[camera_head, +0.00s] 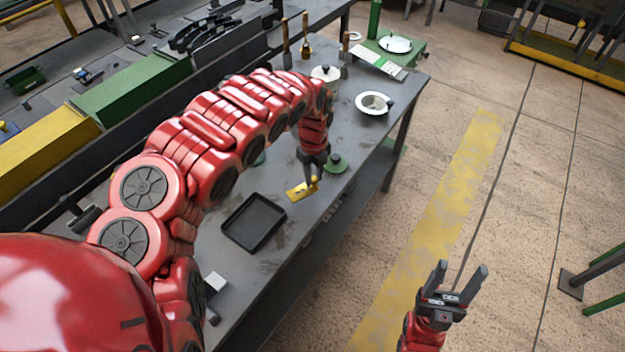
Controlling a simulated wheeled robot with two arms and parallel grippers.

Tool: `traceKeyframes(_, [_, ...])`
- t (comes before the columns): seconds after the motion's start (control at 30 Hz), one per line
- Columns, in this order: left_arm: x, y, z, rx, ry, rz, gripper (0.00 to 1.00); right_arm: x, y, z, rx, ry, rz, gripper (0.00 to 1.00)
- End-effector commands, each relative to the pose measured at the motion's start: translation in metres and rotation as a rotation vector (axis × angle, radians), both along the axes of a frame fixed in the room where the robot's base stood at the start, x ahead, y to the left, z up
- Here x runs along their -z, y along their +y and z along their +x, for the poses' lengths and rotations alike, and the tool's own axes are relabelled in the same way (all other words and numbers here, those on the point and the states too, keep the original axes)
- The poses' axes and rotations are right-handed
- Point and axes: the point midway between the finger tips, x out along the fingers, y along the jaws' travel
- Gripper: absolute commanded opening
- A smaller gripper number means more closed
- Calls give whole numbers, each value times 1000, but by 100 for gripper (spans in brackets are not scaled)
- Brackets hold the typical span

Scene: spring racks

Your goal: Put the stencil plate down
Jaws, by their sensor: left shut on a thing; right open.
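A small flat yellow plate, which I take to be the stencil plate (298,192), shows over the grey workbench (262,278). My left gripper (312,184) reaches down from above and is shut on the plate's right end. I cannot tell whether the plate touches the bench top or hangs just above it. The fingers hide part of it. My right gripper (463,268) is open and empty, out over the floor to the right of the bench.
A black tray (254,222) lies on the bench left of the plate. A green round object with a dark knob (336,164) is close by the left gripper. A white bowl (374,103) stands further back. Bare bench lies between tray and plate.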

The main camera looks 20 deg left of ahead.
Motion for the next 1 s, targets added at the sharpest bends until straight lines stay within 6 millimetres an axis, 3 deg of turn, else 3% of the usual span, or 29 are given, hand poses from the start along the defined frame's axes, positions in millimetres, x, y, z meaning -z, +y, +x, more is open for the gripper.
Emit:
traceKeyframes(0.2, [0,2,29,4,-6,-10,0,-4,0,0,0,-1,0,60])
traceKeyframes(0.33, [1,8,37,0,-7,-4,0,-6,0,0,0,-1,0,60])
traceKeyframes(0.57, [3,15,41,-8,-2,6,0,-7,0,0,0,-1,0,60])
traceKeyframes(0.83, [34,13,40,-6,-1,4,0,-16,0,0,0,-1,0,60])
traceKeyframes(1.0, [38,15,41,-6,-3,7,0,-16,0,0,0,-1,0,60])
